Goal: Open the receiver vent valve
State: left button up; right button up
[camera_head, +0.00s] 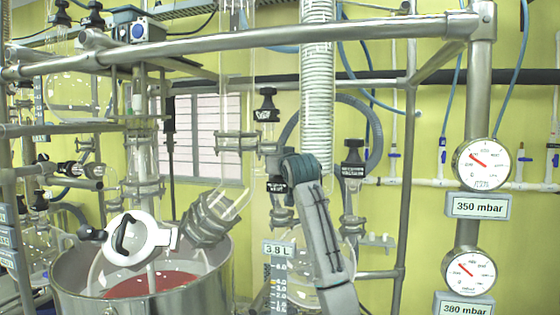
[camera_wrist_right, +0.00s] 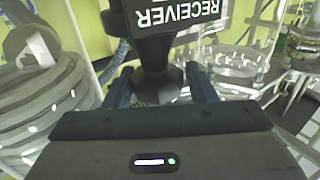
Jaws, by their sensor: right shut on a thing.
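The receiver vent valve shows in the right wrist view as a black flared knob (camera_wrist_right: 154,52) beneath a black tag (camera_wrist_right: 190,14) reading "RECEIVER"; the rest of the tag is cut off. My right gripper (camera_wrist_right: 160,82) has its two dark fingers on either side of this knob and is shut on it. In the head view my right gripper (camera_head: 278,166) is at the glass pipework above the receiver, with a small black tag (camera_head: 277,187) just below it. The gripper and arm hide the knob there. My left gripper is in neither view.
Another black-capped valve (camera_head: 353,160) stands right of my arm, and one (camera_head: 266,107) is above it. A horizontal steel rail (camera_head: 230,43) crosses overhead. A steel vessel (camera_head: 175,300) with red liquid is at lower left. Two gauges (camera_head: 482,164) (camera_head: 469,272) read 350 and 380 mbar.

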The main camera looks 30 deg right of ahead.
jog(key=o, duration=0.6)
jog(key=shift+r, duration=0.25)
jog(key=shift+o, duration=0.2)
jog(key=shift+w+d+m+g+h+p, duration=0.15)
jog(key=shift+m+g+h+p, duration=0.15)
jog(key=shift+m+g+h, duration=0.5)
jog(key=h, duration=0.1)
jog(key=m+h, duration=0.1)
jog(key=shift+w+d+f+g+h, duration=0.1)
jog(key=shift+f+g+h, duration=0.1)
jog(key=shift+g+h, duration=0.1)
jog(key=m+g+h, duration=0.2)
jog(key=shift+m+h+p, duration=0.3)
jog(key=shift+p, duration=0.05)
jog(key=shift+f+m+g+h, duration=0.1)
jog(key=shift+m+g+h, duration=1.25)
jog(key=shift+g, duration=0.55)
